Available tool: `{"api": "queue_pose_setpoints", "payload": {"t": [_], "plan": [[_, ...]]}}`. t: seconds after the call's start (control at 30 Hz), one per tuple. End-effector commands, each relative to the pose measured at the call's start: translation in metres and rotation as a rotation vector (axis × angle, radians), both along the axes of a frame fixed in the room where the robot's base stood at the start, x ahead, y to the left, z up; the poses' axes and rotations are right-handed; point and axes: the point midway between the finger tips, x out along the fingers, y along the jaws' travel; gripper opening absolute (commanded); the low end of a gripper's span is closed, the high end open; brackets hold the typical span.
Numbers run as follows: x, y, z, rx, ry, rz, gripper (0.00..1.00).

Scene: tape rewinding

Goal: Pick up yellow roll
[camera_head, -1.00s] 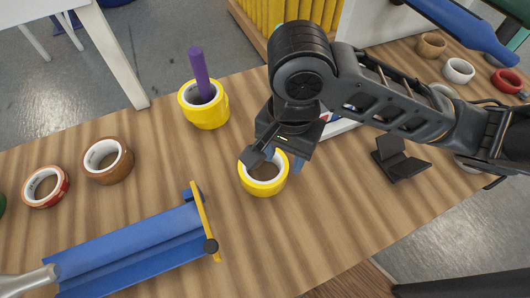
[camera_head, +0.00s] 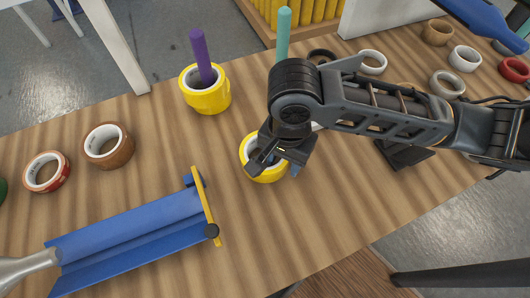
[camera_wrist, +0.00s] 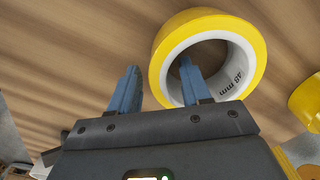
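The yellow roll (camera_head: 249,146) lies flat on the wooden table, its white core showing, partly hidden behind my gripper (camera_head: 273,165) in the head view. In the wrist view, the yellow roll (camera_wrist: 254,50) is large, with "48 mm" printed inside its core. My gripper (camera_wrist: 158,66) is open. One blue finger is outside the roll's left edge and the other overlaps its hole, with the roll's wall between them in the picture. I cannot tell how deep the fingertips reach or whether they touch the roll.
More yellow tape (camera_head: 207,100) sits around a purple post (camera_head: 200,55) behind. A blue trough (camera_head: 130,243) with a yellow bar (camera_head: 206,205) is at front left. Brown (camera_head: 109,146) and red (camera_head: 46,172) rolls lie left. A teal post (camera_head: 283,33) and several rolls stand at back right.

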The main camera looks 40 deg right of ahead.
Motion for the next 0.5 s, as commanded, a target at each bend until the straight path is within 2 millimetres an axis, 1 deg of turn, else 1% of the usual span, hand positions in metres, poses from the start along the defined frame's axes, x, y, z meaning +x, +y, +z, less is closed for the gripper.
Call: {"api": "queue_pose_setpoints", "payload": {"t": [0.03, 0.4, 0.47, 0.5], "plan": [[0.0001, 0.0001, 0.0001, 0.000, 0.000, 0.000, 0.42], [0.0001, 0.0003, 0.0004, 0.000, 0.000, 0.000, 0.07], [0.0002, 0.0002, 0.0004, 0.000, 0.000, 0.000, 0.01], [0.0002, 0.0002, 0.0004, 0.000, 0.000, 0.000, 0.00]]}}
